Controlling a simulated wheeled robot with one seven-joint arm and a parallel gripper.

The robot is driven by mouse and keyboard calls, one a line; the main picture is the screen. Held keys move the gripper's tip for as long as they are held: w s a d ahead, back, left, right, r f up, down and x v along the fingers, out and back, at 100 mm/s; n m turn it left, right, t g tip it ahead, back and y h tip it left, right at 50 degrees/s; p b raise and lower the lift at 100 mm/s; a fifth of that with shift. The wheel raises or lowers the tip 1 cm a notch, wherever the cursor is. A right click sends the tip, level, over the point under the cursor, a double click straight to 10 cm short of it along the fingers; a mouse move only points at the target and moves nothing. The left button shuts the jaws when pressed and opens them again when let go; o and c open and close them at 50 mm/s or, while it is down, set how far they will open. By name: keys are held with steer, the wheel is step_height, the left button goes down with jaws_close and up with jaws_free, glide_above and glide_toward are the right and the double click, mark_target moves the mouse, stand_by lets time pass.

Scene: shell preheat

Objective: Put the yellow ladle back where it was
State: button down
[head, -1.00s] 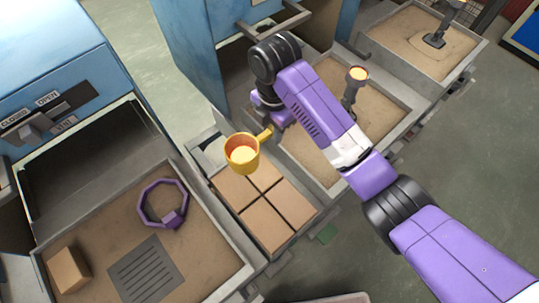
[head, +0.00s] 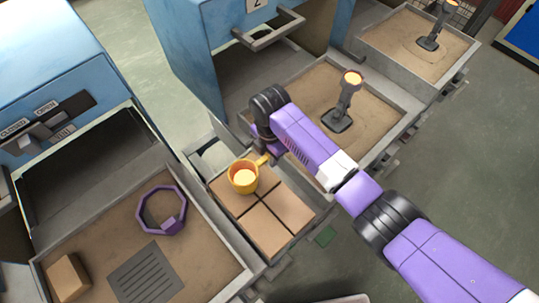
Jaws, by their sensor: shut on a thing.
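The yellow ladle (head: 240,184) is a small cup with a pale yellow-orange inside and a short handle pointing up and right. It is upright over the back-left part of the tan tile block (head: 268,228). I cannot tell whether its bottom touches the tiles. My gripper (head: 266,157) is shut on the ladle's handle. The fingertips are mostly hidden behind my wrist and the handle.
A sand tray at left (head: 200,283) holds a purple ring (head: 143,210), a tan block (head: 67,277) and a grey grate (head: 146,273). Sand trays with upright dark stands (head: 345,105) and (head: 432,36) lie right and back. Blue cabinets (head: 45,60) stand behind. A grey bin (head: 215,160) adjoins the tiles.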

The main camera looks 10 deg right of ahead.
steer(key=shift+f, duration=0.1)
steer(key=c, duration=1.2)
jaws_free()
steer(key=shift+o, duration=0.2)
step_height(320, 180, up, 12)
steer(key=shift+r+b, duration=0.15)
steer(key=shift+b, duration=0.45)
